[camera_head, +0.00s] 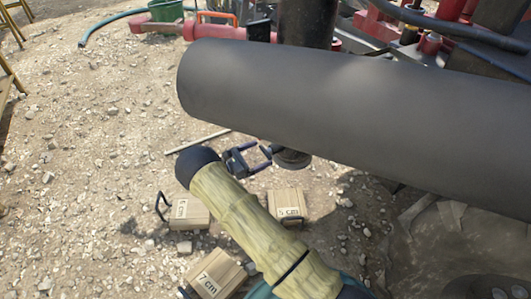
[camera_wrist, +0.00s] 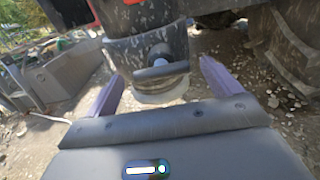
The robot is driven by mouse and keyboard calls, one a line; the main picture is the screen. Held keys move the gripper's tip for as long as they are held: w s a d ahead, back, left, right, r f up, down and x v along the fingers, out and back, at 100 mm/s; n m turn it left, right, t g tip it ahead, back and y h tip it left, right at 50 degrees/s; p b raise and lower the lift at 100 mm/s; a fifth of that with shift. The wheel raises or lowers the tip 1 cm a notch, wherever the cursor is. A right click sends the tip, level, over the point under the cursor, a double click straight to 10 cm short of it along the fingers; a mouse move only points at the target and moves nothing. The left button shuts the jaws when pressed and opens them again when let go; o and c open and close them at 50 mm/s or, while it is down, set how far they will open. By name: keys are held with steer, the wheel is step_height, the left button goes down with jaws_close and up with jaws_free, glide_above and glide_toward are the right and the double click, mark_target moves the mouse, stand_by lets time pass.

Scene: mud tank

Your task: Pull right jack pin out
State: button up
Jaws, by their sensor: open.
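The right jack appears as a dark upright leg (camera_head: 307,22) in the head view, with its lower end (camera_head: 292,159) showing under a large grey pipe. In the wrist view a pin with a crossbar handle (camera_wrist: 162,71) sticks out of the jack's dark, worn housing (camera_wrist: 145,45). My gripper (camera_head: 264,153) is open and empty beside the jack's lower end. In the wrist view its two purple fingers (camera_wrist: 160,72) stand apart on either side of the pin handle. I cannot tell whether they touch anything. The head view hides the pin.
The large grey pipe (camera_head: 350,95) crosses above my gripper. Wooden blocks marked in cm (camera_head: 190,213) (camera_head: 288,205) (camera_head: 213,274) lie on the gravel below. A red pipe piece (camera_head: 160,26) and a green bucket (camera_head: 166,10) are at the back. Open gravel lies left.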

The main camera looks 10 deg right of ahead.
mark_target(264, 152)
steer(key=shift+x, duration=1.7)
steer(key=shift+c, duration=0.4)
steer(key=c, duration=1.3)
steer(key=shift+v, duration=2.7)
steer(key=o, duration=1.4)
steer(key=shift+a, duration=0.15)
